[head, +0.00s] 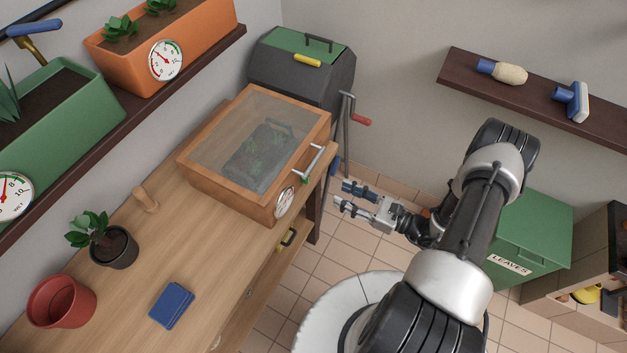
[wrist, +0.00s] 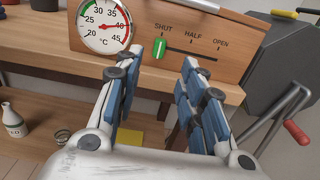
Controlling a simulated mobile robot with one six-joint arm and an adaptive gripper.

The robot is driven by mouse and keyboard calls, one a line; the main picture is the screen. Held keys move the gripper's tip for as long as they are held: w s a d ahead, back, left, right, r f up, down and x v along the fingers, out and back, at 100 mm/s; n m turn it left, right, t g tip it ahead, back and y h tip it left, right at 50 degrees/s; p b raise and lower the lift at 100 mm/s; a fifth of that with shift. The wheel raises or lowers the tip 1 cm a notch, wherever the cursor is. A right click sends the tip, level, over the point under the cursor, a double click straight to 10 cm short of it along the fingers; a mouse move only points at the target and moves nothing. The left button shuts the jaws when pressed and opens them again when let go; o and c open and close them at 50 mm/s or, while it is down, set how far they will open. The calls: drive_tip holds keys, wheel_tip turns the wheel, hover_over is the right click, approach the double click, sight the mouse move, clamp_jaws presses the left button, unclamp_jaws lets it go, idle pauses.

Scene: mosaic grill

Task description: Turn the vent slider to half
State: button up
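The vent slider is a green knob (wrist: 159,49) on a dark horizontal track in the wrist view. It stands below the SHUT label, at the left end; HALF is at the middle and OPEN at the right. The track is on the front of a wooden box with a clear lid (head: 187,158), beside a round temperature dial (wrist: 103,26). In the head view the knob shows small and green (head: 305,180). My gripper (wrist: 167,62) is open and empty, its blue-padded fingers apart in front of the panel. The knob appears between the fingertips; I cannot tell whether they touch it.
The wooden bench (head: 215,240) carries the box, a potted plant (head: 114,247), a red pot (head: 62,303) and a blue pad (head: 172,305). A dark grill with a red crank handle (head: 361,121) stands behind the box. A green LEAVES bin (head: 535,225) is at right.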

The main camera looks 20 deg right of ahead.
sight(309, 178)
drive_tip(key=b+x, duration=0.1)
drive_tip(key=x, duration=0.9)
drive_tip(key=shift+w+a, duration=0.25)
drive_tip(key=shift+w, duration=0.05)
drive_tip(key=shift+c, duration=0.4)
clamp_jaws()
